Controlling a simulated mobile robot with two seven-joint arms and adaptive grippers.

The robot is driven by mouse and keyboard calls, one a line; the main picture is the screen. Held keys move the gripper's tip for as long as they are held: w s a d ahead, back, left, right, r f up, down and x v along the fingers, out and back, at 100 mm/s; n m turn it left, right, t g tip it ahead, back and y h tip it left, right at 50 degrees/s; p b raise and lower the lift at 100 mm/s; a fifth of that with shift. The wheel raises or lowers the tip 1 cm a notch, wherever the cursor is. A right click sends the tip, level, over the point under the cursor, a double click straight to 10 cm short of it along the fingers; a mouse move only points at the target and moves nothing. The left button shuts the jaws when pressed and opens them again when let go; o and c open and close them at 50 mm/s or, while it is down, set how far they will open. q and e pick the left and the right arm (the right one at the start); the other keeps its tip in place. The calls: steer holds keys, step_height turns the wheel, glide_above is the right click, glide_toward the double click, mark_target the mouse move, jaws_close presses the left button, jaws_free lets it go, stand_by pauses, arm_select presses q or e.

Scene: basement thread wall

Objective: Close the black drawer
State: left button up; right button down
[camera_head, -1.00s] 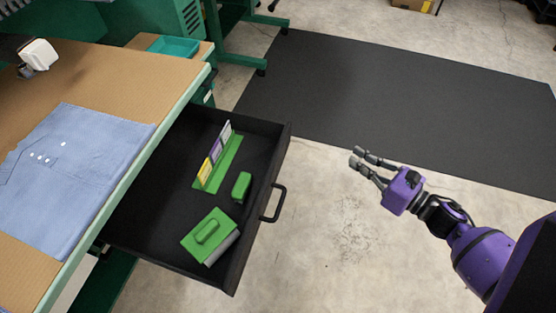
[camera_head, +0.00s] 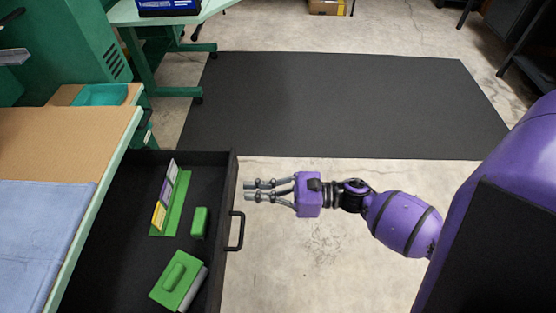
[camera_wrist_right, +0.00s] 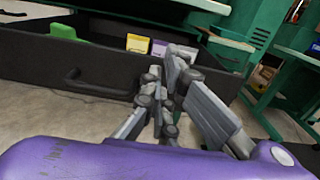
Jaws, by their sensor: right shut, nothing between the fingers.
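The black drawer (camera_head: 231,190) is pulled out from under the workbench at the left in the head view. Its front panel with a dark bar handle (camera_head: 238,231) faces right. In the right wrist view the drawer front (camera_wrist_right: 45,58) and handle (camera_wrist_right: 95,85) show at the left. My right gripper (camera_head: 248,190) is shut and empty, its fingertips pointing left at the drawer front, slightly beyond the handle. Fingertips and front look close; I cannot tell whether they touch. My left gripper is not in view.
Inside the drawer are a green holder with cards (camera_head: 170,205), a small green block (camera_head: 200,222) and a green handled tool (camera_head: 178,280). Blue cloth (camera_head: 40,235) lies on the workbench (camera_head: 70,150). A dark mat (camera_head: 330,105) covers clear floor behind my right arm.

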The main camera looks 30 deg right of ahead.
mark_target(228, 193)
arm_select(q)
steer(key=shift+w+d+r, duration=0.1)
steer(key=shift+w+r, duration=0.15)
arm_select(e)
steer(key=shift+x, duration=1.7)
